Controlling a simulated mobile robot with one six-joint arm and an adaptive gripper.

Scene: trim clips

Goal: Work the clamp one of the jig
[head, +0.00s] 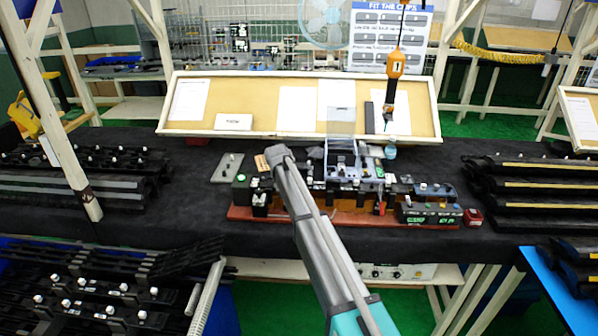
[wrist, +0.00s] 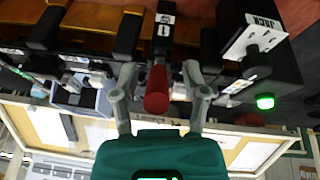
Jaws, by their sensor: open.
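Clamp one (wrist: 165,25) is a black bar with a white label reading 1, at the top middle of the wrist view. Its red handle (wrist: 156,92) points toward my gripper. My gripper (wrist: 160,76) is open, with one grey finger on each side of the red handle; I cannot tell whether either finger touches it. In the head view the jig (head: 255,214) has a red-brown base and stands on the black-covered table. My arm crosses in front of its left part and hides clamp one and my gripper there.
A black block labelled JACK (wrist: 285,60) with a lit green lamp (wrist: 265,102) is at the right in the wrist view. A tilted board (head: 258,90) stands behind the jig. A grey plate (head: 227,168) lies left of it. Black trim parts (head: 525,190) are stacked at the right.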

